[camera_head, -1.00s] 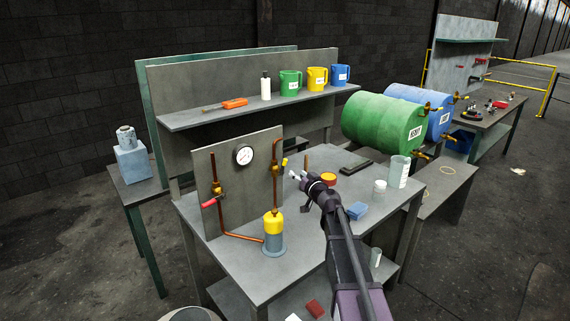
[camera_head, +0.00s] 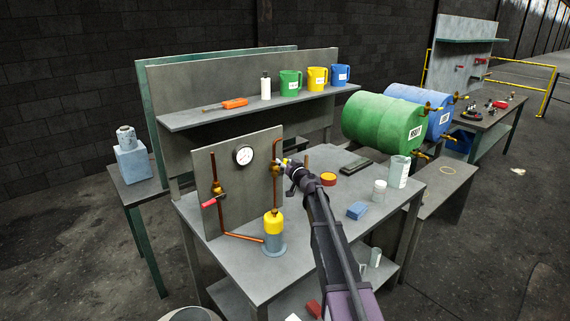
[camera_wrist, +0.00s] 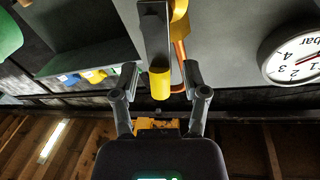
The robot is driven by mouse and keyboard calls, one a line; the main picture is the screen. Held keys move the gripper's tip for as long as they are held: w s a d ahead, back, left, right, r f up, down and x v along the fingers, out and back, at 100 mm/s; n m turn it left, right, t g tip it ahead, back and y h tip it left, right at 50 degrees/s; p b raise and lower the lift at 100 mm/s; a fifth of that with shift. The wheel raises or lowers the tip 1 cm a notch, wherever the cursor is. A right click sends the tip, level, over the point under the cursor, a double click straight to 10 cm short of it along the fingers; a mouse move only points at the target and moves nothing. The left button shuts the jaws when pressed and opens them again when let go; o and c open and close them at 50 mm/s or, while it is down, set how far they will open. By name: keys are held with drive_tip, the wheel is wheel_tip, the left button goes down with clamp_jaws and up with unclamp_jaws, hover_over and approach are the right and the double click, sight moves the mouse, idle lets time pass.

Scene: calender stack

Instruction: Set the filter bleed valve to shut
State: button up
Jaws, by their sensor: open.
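The filter panel (camera_head: 240,195) stands upright on the bench. A copper pipe with a yellow-handled valve (camera_head: 276,167) runs down its right side to a yellow-topped filter (camera_head: 274,224). My gripper (camera_head: 283,163) is at this valve and partly hides it. In the wrist view my open gripper (camera_wrist: 161,88) has one finger on each side of the lever's yellow sleeve (camera_wrist: 159,84), with gaps to both. The grey lever (camera_wrist: 154,30) points toward the gripper. Contact does not show. A red-handled valve (camera_head: 215,200) sits on the left pipe.
A gauge (camera_head: 243,155) sits close by on the panel; it also shows in the wrist view (camera_wrist: 294,56). A red-orange round tub (camera_head: 328,179), a blue block (camera_head: 357,210) and a white jar (camera_head: 379,190) stand on the bench to the right.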

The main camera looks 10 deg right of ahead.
clamp_jaws()
drive_tip(key=shift+d, duration=0.1)
idle(0.4)
drive_tip(key=shift+w+d+f+m+g+y+b, duration=0.25)
drive_tip(key=shift+d+f+m+g, duration=0.4)
drive_tip(key=shift+m, duration=1.6)
drive_tip(key=shift+w+d+f+m+g+y+b, duration=0.1)
drive_tip(key=shift+w+d+f+m+g+y, duration=0.5)
drive_tip(key=shift+m, duration=1.7)
drive_tip(key=shift+d+f+m+g+h+b, duration=0.1)
drive_tip(key=shift+d+f+m+g+b, duration=0.15)
drive_tip(key=shift+f+m, duration=1.4)
drive_tip(key=shift+r+m, duration=0.6)
drive_tip(key=shift+m, duration=0.1)
